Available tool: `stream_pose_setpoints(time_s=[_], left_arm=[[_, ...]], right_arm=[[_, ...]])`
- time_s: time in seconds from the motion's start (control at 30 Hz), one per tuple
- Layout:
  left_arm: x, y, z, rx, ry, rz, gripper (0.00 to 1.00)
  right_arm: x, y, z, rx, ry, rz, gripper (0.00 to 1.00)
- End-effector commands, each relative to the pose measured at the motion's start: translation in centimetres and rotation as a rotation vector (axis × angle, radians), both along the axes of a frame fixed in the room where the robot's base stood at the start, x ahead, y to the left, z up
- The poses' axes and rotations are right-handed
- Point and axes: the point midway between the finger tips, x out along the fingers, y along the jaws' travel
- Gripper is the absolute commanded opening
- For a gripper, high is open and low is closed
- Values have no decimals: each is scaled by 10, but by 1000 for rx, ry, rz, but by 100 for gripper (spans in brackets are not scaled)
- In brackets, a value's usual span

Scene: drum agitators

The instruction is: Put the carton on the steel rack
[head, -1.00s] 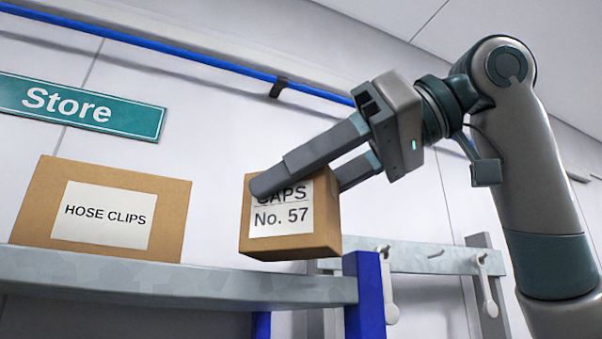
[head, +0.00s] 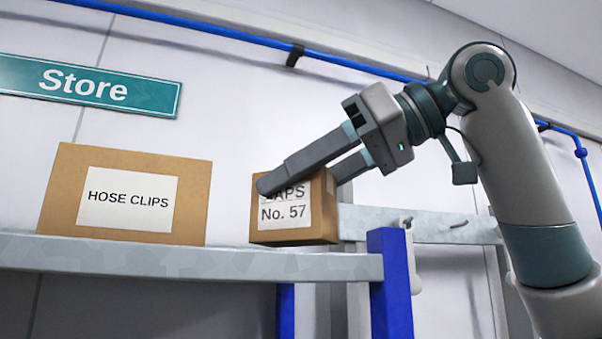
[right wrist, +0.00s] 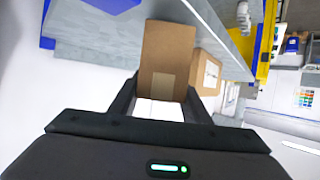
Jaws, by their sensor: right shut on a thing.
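The carton (head: 285,228), brown with a white label reading "CAPS No. 57", is held upright between the fingers of my right gripper (head: 299,180). One finger lies across the upper part of its label. The carton is over the right end of the steel rack's shelf (head: 190,260). Its underside shows close above the shelf's front edge; I cannot tell whether it touches. In the right wrist view the carton (right wrist: 168,55) sits between the fingers. My left gripper is not in view.
A larger "HOSE CLIPS" carton (head: 125,198) stands on the shelf to the left, with a gap between the two. A blue rack post (head: 390,285) rises at the shelf's right end. A green "Store" sign (head: 90,86) and a blue pipe (head: 230,36) are on the wall behind.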

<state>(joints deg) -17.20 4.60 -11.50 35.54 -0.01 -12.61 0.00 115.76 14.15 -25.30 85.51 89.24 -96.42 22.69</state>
Motion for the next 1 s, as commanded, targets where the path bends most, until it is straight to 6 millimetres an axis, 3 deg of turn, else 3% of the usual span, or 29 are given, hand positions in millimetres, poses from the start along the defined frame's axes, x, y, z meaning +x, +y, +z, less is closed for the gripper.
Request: stream_pose_setpoints(time_s=[0.6, 1.0], left_arm=[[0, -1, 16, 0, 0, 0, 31], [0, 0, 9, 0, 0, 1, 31]], right_arm=[[38, 12, 0, 0, 2, -1, 16], [37, 12, -10, 0, 0, -1, 16]])
